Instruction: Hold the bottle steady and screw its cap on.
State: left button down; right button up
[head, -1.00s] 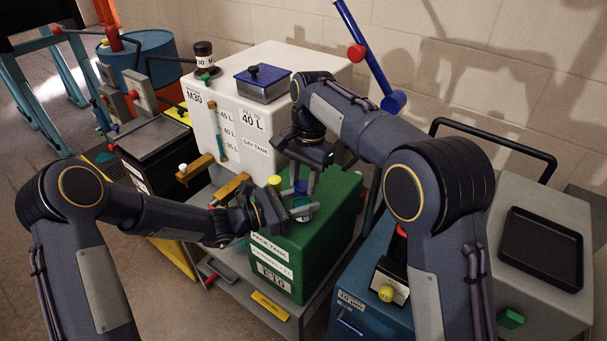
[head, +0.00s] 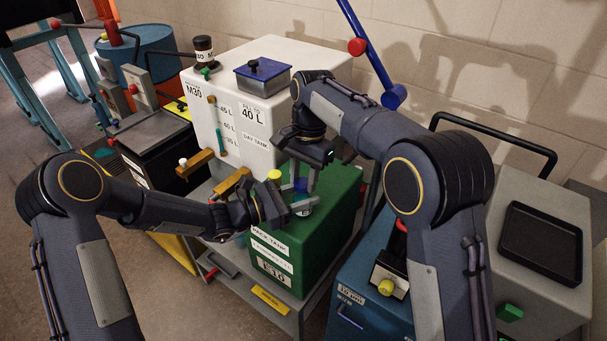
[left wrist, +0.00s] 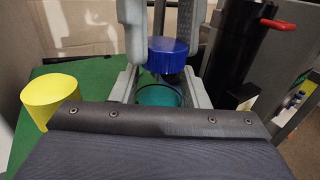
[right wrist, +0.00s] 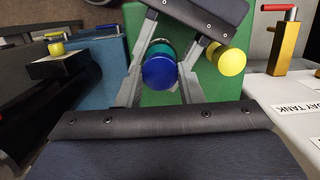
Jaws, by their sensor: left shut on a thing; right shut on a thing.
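The bottle (head: 305,210) stands on the green pack tank (head: 335,205). In the left wrist view its teal body (left wrist: 158,97) sits between the fingers of my left gripper (left wrist: 163,92), which is shut on it. The blue cap (left wrist: 168,56) is right above the bottle, between the fingers of my right gripper (left wrist: 166,40), which is shut on it. The cap (right wrist: 159,74) covers much of the bottle (right wrist: 161,49) in the right wrist view. I cannot tell whether the cap touches the bottle's neck.
A yellow knob or cap (head: 275,175) stands on the green tank close to my left gripper. The white day tank (head: 240,140) rises behind. A blue unit (head: 365,300) and a grey one with a black tray (head: 540,245) are at the right.

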jog(key=shift+f, duration=0.2)
jog(key=m, duration=0.5)
jog(key=shift+s+t, duration=0.1)
jog(key=shift+t, duration=0.2)
jog(key=m, duration=0.5)
jog(key=shift+s+m+t+y, duration=0.1)
jog(key=shift+m+t+y, duration=0.2)
jog(key=shift+m+t, duration=0.1)
jog(key=m, duration=0.2)
jog(key=shift+m, duration=0.4)
jog(key=m+t, duration=0.1)
jog(key=m, duration=0.8)
jog(key=m+h, duration=0.1)
jog(key=m, duration=0.1)
jog(key=shift+s+f+t, duration=0.1)
jog(key=shift+f+t, duration=0.15)
jog(key=shift+t, duration=0.05)
jog(key=shift+r+m, duration=0.2)
jog(key=shift+m, duration=0.5)
